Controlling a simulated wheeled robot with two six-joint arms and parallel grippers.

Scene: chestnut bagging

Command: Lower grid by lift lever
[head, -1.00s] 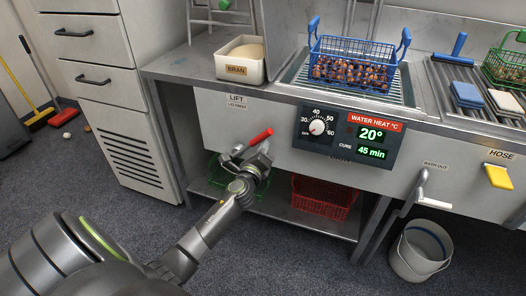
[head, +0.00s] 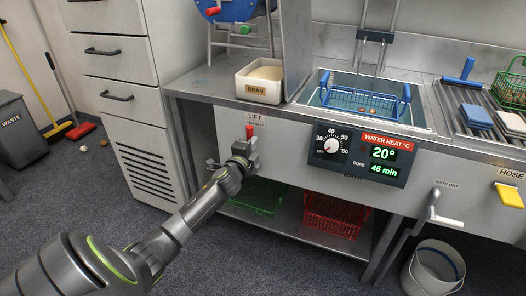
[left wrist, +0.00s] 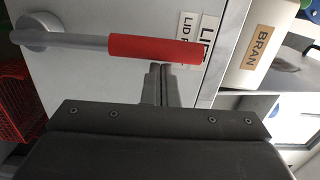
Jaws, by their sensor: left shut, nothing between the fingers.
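The lift lever's red grip (head: 249,131) points up below the LIFT label (head: 254,117) on the bench front. In the left wrist view the red grip (left wrist: 153,48) and its grey shaft (left wrist: 75,40) lie across the picture. My left gripper (head: 247,147) is at the lever. Its fingers (left wrist: 160,84) are shut and empty, close beside the grip; I cannot tell if they touch. The blue basket (head: 365,103) sits low in the water bath (head: 420,118), its handles above the rim. The grid beneath it is hidden. My right gripper is out of view.
The white BRAN box (head: 246,90) stands left of the bath. The heat panel (head: 352,160) is right of the lever. Green (head: 258,199) and red (head: 331,214) crates lie on the shelf below. A crank (head: 442,213) sticks out further right.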

